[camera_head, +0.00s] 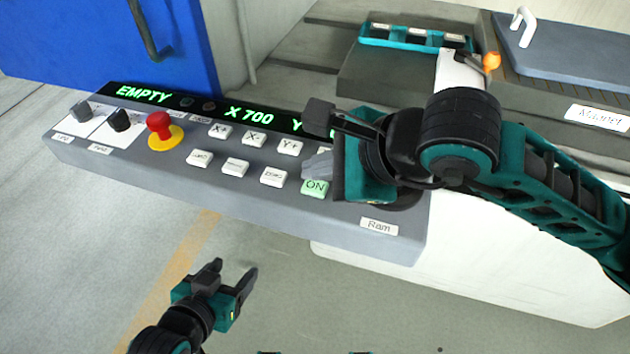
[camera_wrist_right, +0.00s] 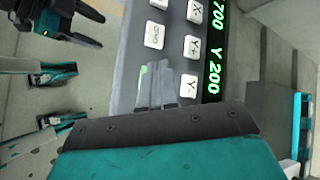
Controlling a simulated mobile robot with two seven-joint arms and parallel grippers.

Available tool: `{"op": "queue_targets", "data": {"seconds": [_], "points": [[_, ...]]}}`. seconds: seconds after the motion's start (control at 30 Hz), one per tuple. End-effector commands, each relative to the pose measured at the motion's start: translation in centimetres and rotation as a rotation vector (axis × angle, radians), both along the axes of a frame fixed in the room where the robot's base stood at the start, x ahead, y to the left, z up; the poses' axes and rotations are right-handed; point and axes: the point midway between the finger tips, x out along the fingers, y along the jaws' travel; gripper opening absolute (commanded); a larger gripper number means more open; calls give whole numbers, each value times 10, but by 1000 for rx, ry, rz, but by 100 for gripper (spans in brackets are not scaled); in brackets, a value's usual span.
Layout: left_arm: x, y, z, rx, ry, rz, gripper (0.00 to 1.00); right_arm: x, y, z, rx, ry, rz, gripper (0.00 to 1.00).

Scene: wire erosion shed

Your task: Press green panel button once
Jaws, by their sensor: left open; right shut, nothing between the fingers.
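The green ON button (camera_head: 314,188) sits in the lower row of keys on the grey control panel (camera_head: 245,206). In the right wrist view a sliver of the green button (camera_wrist_right: 144,71) shows beside my fingertips. My right gripper (camera_head: 318,166) is shut and empty, with its grey fingertips at the button's far edge in the head view. I cannot tell whether they touch it. My left gripper (camera_head: 232,275) is open and empty, low in front of the panel. It also shows in the right wrist view (camera_wrist_right: 92,28).
Several white keys (camera_head: 236,167) are close to the green button. The display (camera_head: 250,115) reads EMPTY and X 700. A blue cabinet (camera_head: 95,45) stands behind left.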

Motion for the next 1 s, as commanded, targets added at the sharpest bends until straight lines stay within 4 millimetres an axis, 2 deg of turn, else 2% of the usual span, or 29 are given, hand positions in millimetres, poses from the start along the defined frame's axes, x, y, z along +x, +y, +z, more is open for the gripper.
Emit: {"op": "queue_targets", "data": {"seconds": [0.77,1.0], "points": [[0,-1,0,-2,0,1,64,0,0,0,0,0,0,0],[0,1,-8,3,-1,-2,64,0,0,-6,0,-1,-1,0]]}}
